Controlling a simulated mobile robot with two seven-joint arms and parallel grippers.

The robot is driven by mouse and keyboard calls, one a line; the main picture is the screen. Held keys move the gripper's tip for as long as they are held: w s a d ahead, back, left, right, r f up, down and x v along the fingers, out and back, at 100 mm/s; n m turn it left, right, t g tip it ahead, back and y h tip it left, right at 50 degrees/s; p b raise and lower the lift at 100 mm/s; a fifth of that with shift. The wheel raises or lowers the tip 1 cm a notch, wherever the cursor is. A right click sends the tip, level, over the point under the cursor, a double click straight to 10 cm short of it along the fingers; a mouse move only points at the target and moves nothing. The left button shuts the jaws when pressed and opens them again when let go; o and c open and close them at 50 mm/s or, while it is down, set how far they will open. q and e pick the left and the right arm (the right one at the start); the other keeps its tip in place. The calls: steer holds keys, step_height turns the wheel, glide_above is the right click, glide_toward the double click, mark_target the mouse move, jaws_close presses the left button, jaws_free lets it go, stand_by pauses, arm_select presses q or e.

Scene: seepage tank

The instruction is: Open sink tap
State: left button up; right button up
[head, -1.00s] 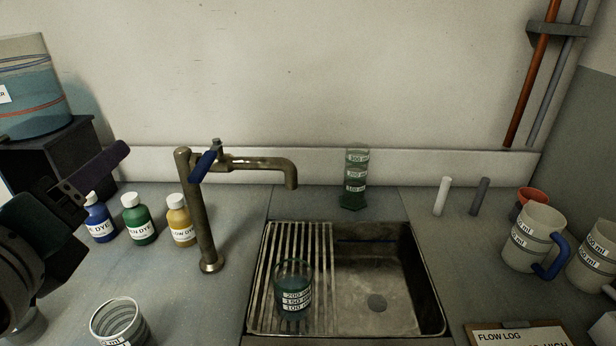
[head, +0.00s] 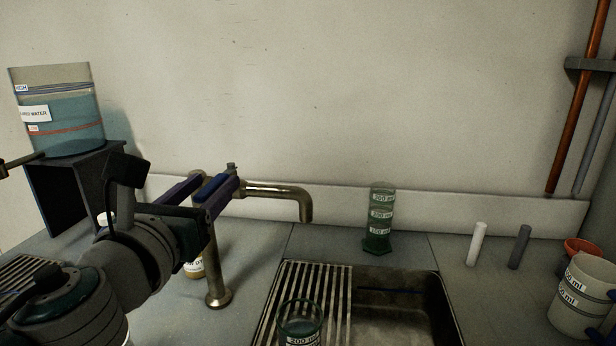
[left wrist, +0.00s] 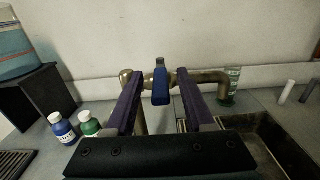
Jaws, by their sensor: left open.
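The sink tap (head: 278,190) is a brass pipe on a post at the sink's left, its spout reaching right over the sink. Its blue lever handle (head: 212,186) sits on top of the valve. My left gripper (head: 210,187) is open, with one purple finger on each side of the handle. In the left wrist view, the blue handle (left wrist: 161,86) lies between the two fingers (left wrist: 155,90), with gaps visible on both sides. My gripper and arm hide part of the tap post. My right gripper is not in view.
The metal sink (head: 443,312) has a slatted drainer with a beaker (head: 300,325) on it. A green graduated cylinder (head: 379,218) stands behind the sink. A water tank (head: 62,125) stands on a dark stand at left. Dye bottles (left wrist: 62,127) stand behind my arm.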

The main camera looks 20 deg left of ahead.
arm_select(q)
steer(key=shift+w+a, duration=0.1)
steer(key=shift+w, duration=0.25)
jaws_close()
stand_by(1.2)
